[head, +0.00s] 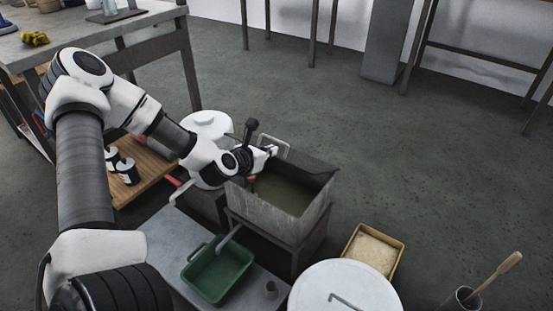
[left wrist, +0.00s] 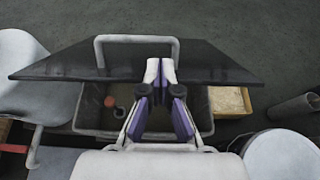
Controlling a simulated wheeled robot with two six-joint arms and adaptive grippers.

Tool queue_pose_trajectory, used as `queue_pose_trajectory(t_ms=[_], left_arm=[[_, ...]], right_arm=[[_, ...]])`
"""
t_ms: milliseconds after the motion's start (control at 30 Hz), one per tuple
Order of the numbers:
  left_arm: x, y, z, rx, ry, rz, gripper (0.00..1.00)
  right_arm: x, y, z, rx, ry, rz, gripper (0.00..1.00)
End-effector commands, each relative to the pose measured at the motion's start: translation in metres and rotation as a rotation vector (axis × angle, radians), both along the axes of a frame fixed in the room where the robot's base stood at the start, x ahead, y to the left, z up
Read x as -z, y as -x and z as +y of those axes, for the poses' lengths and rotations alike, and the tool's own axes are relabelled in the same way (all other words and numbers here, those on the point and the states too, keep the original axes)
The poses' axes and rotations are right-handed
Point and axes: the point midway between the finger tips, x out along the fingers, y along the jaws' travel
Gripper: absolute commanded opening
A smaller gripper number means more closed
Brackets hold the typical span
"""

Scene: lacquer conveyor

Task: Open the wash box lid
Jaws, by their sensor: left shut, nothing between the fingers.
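The wash box (head: 240,205) is a grey metal box on a stand, with its top uncovered and murky brown contents showing. Its dark lid (left wrist: 215,65) is raised along one side of the box and leans; its exact angle is hard to tell. The lid's bent metal handle (left wrist: 137,40) shows at the top of the left wrist view. My left gripper (left wrist: 160,70) is shut and empty, with its fingertips in front of the lid, just below and right of the handle; I cannot tell if they touch. It also shows near the lid in the head view (head: 271,151). My right gripper is out of view.
A green tray (head: 218,272) sits on a grey bench left of the box. A white round lid (head: 320,290) and a yellow tray (head: 372,252) are at the front right. A white container (head: 207,122) stands behind my left arm.

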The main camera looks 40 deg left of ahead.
Motion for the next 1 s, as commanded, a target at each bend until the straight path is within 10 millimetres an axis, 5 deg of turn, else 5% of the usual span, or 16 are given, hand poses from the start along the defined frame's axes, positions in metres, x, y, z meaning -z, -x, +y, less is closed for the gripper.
queue_pose_trajectory(t_ms=[233,1000], left_arm=[[0.014,-0.029,0.003,0.001,-0.002,0.0,0.0],[0.002,-0.042,0.005,0.001,0.001,0.056,0.0]], right_arm=[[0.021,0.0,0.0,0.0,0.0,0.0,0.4],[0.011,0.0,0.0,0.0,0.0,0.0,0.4]])
